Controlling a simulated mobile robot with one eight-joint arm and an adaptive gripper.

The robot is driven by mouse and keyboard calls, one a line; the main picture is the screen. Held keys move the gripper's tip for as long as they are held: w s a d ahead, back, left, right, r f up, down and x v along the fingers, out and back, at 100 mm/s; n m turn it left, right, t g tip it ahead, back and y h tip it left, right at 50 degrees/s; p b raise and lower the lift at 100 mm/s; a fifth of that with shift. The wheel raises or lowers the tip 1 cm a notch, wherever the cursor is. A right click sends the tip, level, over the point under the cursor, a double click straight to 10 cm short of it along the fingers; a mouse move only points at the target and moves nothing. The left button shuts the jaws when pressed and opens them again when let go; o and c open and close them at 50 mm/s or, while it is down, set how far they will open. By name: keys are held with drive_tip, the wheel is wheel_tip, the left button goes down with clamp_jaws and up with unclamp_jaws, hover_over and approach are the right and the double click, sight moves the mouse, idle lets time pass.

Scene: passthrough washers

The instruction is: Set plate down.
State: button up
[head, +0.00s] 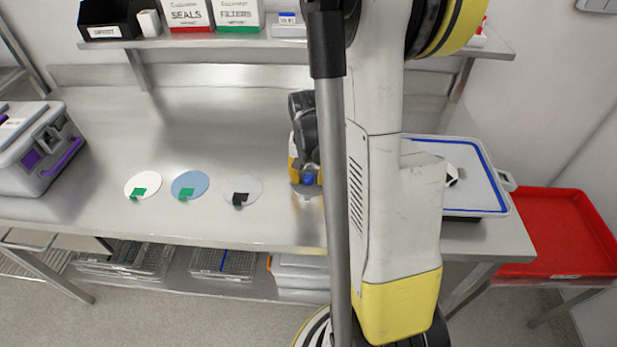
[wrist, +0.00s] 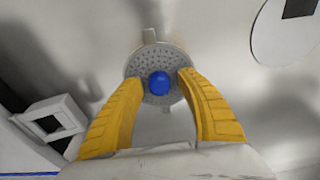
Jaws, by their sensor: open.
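The plate, a round grey perforated disc (wrist: 151,57) with a blue knob (wrist: 158,84) at its centre, shows in the middle of the wrist view. Small tabs stick out from its edge. My gripper (wrist: 160,79) is open, with one yellow finger on each side of the knob, over the plate. I cannot tell whether a fingertip touches it. The plate is mostly hidden there and appears to lie on the bench.
White (head: 143,181), blue (head: 189,181) and grey (head: 246,184) discs with small tabs lie on the bench (head: 110,220). A grey case (head: 30,160) stands at left. A blue-rimmed tray (head: 488,211) and red tray (head: 560,235) are right. A shelf (head: 190,40) runs behind.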

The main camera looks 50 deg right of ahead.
sight(308, 186)
wheel_tip(308, 186, up, 12)
drive_tip(key=s+a+p, duration=0.1)
drive_tip(key=p, duration=0.4)
drive_tip(key=s+a+r+n+t, duration=0.1)
drive_tip(key=a+r+n+t, duration=0.1)
drive_tip(key=a, duration=0.6)
drive_tip(key=s+a+r+n+t, duration=0.1)
drive_tip(key=a+r+n, duration=0.3)
drive_tip(key=a, duration=0.4)
drive_tip(key=s+a+r+n+t+y, duration=0.1)
drive_tip(key=s+a+r+n+t, duration=0.1)
drive_tip(key=a, duration=0.6)
wheel_tip(308, 186, up, 3)
drive_tip(key=shift+f+n+t, duration=0.1)
drive_tip(key=shift+n+t, duration=0.5)
drive_tip(key=shift+n, duration=0.4)
drive_tip(key=shift+s, duration=0.1)
